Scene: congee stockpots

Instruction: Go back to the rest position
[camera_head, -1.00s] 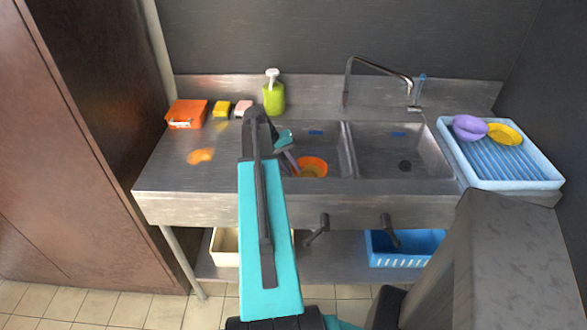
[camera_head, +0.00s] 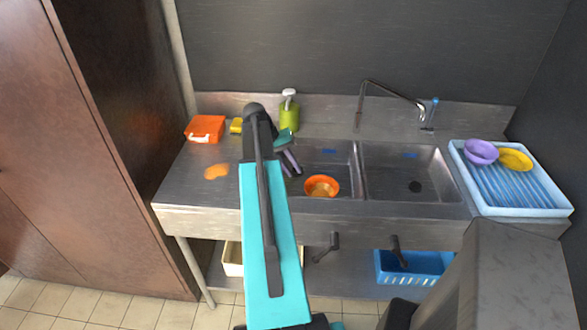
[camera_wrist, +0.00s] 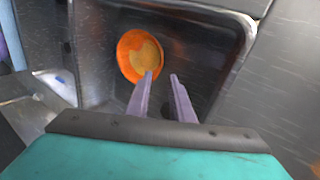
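My gripper (camera_wrist: 162,97) shows in the wrist view with its two purple-grey fingers apart and nothing between them. In the head view my gripper (camera_head: 291,162) is partly hidden behind my teal arm, over the left side of the left basin. An orange bowl (camera_wrist: 128,50) with tan contents lies in the left basin, beyond the fingertips in the wrist view. The same bowl (camera_head: 322,179) shows in the head view, to the right of the gripper and apart from it.
The steel sink counter (camera_head: 185,188) carries an orange box (camera_head: 205,129), a yellow sponge (camera_head: 237,125) and a green soap bottle (camera_head: 289,115) at the back. A faucet (camera_head: 400,97) rises behind the right basin. A blue rack (camera_head: 515,195) holds purple and yellow bowls. A brown cabinet stands left.

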